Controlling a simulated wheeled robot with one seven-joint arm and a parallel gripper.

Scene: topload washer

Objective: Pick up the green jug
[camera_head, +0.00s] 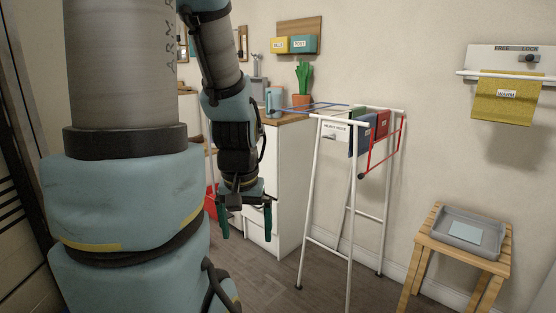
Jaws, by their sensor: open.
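I cannot make out a clearly green jug in the head view. A small blue-grey jug-like container (273,103) stands on the wooden counter (294,117), left of a potted plant; I cannot tell if it is the jug meant. My gripper (245,218) hangs pointing down in front of the white cabinet, below the counter top. Its two teal fingers are spread apart, with nothing seen between them. My arm hides the left part of the counter.
A white drying rack (333,185) with cloths stands right of the white cabinet (284,180). A wooden stool (464,248) holds a grey tray (489,238). A yellow towel (507,99) hangs on the right wall. Dark floor shows between cabinet and rack.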

